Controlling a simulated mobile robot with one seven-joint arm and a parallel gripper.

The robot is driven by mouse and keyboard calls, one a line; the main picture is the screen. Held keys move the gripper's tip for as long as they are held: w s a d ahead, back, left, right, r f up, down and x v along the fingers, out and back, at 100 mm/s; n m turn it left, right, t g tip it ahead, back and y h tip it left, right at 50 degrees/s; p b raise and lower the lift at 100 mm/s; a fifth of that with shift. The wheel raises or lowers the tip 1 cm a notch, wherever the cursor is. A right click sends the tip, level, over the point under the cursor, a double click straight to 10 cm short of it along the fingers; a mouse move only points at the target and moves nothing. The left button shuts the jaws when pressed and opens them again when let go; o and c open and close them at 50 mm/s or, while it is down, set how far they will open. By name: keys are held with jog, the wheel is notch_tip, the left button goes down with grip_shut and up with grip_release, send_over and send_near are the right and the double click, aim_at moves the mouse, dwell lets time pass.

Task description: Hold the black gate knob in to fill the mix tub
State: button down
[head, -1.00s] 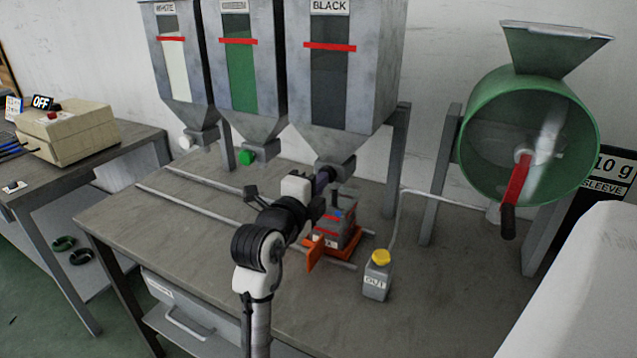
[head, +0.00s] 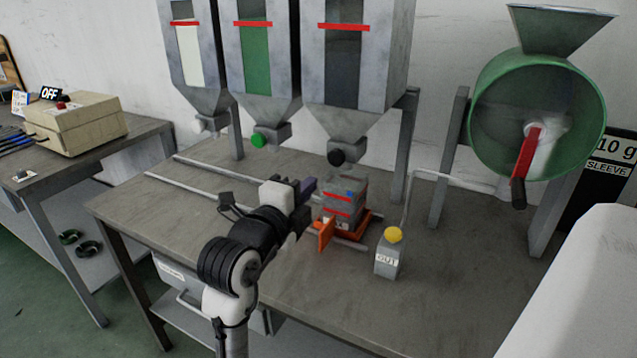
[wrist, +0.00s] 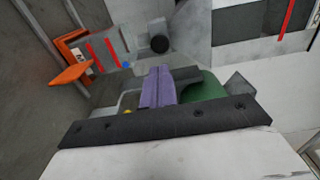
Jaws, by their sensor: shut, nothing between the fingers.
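The black gate knob (head: 336,157) is on the outlet under the hopper labelled BLACK. It also shows in the wrist view (wrist: 159,43), beyond the fingertips and apart from them. My gripper (head: 308,187) has its purple fingers together and empty, below and left of the knob in the head view. The fingers also show in the wrist view (wrist: 158,86). The mix tub (head: 343,200), grey with red lines, sits on an orange carriage (head: 327,232) below the black hopper. Its contents cannot be made out.
A white knob (head: 197,126) and a green knob (head: 258,139) are on the other hoppers. Rails (head: 215,170) cross the table. A green drum with a red crank (head: 527,155) stands at the right.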

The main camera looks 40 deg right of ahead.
jog(key=shift+v, duration=1.45)
jog(key=shift+r, duration=0.1)
